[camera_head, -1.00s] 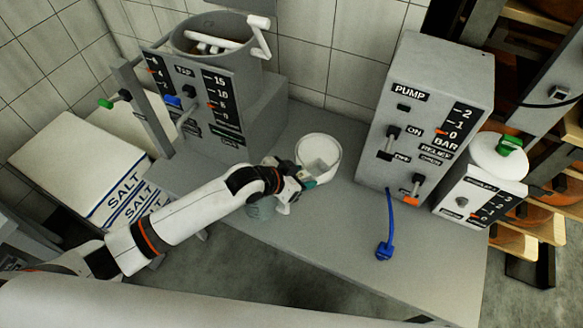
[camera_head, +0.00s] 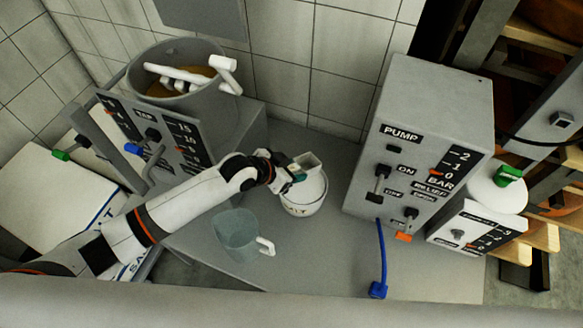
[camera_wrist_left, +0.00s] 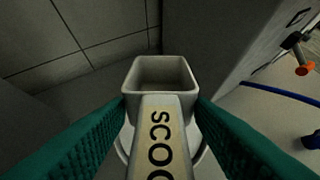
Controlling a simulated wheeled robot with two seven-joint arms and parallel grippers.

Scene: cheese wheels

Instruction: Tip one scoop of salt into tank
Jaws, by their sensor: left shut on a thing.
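My left gripper (camera_head: 290,173) is shut on the handle of a pale scoop (camera_head: 306,161), just above the white salt tub (camera_head: 304,207). In the left wrist view the scoop (camera_wrist_left: 158,100) points away between the green fingers, its square cup upward; I cannot tell whether salt lies in it. The tub's rim shows partly behind the scoop. The grey round tank (camera_head: 190,104) stands at the back left behind the tap panel, with a white stirrer (camera_head: 180,76) over brownish contents. My right gripper is not in view.
A clear jug (camera_head: 238,232) stands on the bench (camera_head: 330,255) in front of my forearm. The grey pump box (camera_head: 435,125) with a blue hose (camera_head: 382,265) stands right. White salt sacks (camera_head: 45,200) lie left. The bench between tub and pump is clear.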

